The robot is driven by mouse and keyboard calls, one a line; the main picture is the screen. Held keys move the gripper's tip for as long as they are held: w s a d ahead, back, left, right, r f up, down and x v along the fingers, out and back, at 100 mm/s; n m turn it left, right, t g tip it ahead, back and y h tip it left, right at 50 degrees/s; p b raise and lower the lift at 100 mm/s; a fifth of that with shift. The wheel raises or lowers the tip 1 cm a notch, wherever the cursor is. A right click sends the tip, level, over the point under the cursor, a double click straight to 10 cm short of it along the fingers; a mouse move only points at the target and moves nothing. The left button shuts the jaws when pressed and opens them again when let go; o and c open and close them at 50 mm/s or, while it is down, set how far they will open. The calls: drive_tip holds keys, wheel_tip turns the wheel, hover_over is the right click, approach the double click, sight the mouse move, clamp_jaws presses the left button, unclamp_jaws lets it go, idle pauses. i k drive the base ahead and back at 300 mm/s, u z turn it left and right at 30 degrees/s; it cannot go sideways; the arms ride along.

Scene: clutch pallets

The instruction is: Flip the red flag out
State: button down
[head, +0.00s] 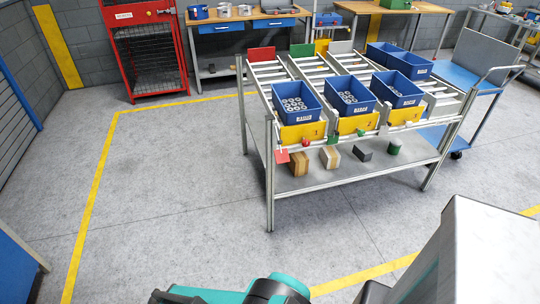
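A small red flag (282,156) shows at the front left corner of the roller rack (269,190), just below the yellow front of the left lane. It is too small to tell exactly how it is hinged or turned. A larger red plate (261,54) stands upright at the back of the left lane. My gripper is not in view. Only teal and dark parts of my arm show at the bottom edge, well apart from the rack.
Blue bins (296,103) with metal parts sit on the rack lanes. Blocks, including a wooden one (299,163), stand on its lower shelf. A blue cart (460,77) stands to the right, a red cage (146,50) behind. The floor left and in front is clear.

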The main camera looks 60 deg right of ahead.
sight(281, 155)
drive_tip(key=z, duration=0.1)
drive_tip(key=i, duration=1)
drive_tip(key=u, duration=0.1)
